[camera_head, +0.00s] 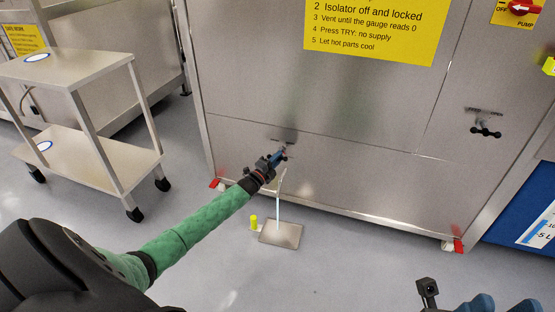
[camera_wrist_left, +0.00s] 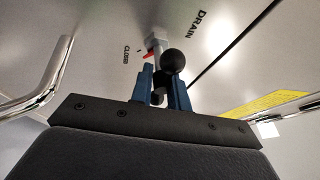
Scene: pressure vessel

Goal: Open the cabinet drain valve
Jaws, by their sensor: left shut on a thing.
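The drain valve (camera_wrist_left: 155,42) is on the steel cabinet's lower panel, beside the word DRAIN. Its red pointer (camera_wrist_left: 148,55) is by the CLOSED mark. My left gripper (camera_head: 281,154) is at the valve in the head view. In the left wrist view its blue fingers (camera_wrist_left: 160,88) are shut on the valve handle, with the black ball knob (camera_wrist_left: 173,61) showing at the fingertips. The gripped part is mostly hidden by the fingers. My right gripper (camera_head: 505,305) is cut off at the bottom right, its two blue fingers apart, far from the valve.
Below the valve, a pale stream or pipe (camera_head: 279,213) reaches a square floor plate (camera_head: 285,234) with a yellow-green item (camera_head: 253,222) beside it. Another black handle (camera_head: 486,132) is at the right. A steel trolley (camera_head: 105,166) stands left. The front floor is clear.

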